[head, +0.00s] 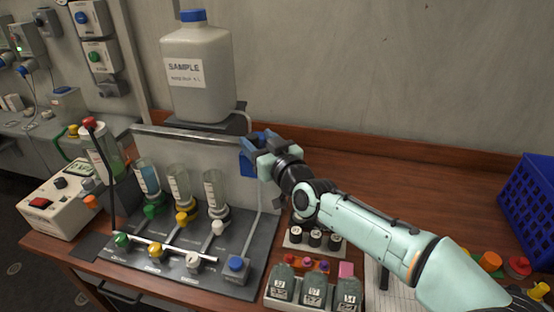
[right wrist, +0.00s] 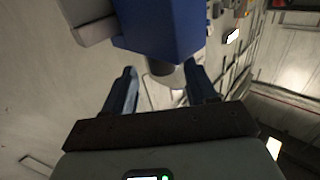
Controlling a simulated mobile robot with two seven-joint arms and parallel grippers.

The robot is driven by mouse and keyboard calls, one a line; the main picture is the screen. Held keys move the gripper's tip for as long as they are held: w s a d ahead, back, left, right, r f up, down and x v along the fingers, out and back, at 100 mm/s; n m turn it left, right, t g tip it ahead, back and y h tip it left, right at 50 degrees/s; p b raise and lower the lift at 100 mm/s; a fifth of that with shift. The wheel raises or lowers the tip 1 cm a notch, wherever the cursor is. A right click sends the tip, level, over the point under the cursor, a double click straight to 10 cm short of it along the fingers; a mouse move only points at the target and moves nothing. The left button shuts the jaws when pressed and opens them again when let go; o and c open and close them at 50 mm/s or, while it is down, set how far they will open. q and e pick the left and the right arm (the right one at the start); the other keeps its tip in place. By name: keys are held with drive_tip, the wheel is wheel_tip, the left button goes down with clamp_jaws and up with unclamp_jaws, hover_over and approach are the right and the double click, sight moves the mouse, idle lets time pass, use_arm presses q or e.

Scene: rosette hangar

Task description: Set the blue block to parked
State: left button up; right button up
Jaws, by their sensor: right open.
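A blue block (head: 247,163) shows at the upper right end of the grey back panel, just left of my right gripper and partly hidden by it. Nothing is gripped. My left gripper is in neither view.
The rack base (head: 225,285) carries coloured valves, including a blue-topped one (head: 236,264), and upright clear vials. The sample bottle (head: 197,75) stands above the panel. Small containers (head: 314,288) stand below my right arm. A blue crate (head: 530,205) is at far right. The back-right table is clear.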

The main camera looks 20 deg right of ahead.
drive_tip(key=s+d+b, duration=0.1)
drive_tip(key=s+d, duration=0.1)
drive_tip(key=s, duration=0.8)
drive_tip(key=shift+s+b, duration=0.35)
drive_tip(key=shift+b, duration=0.05)
drive_tip(key=shift+d, duration=0.1)
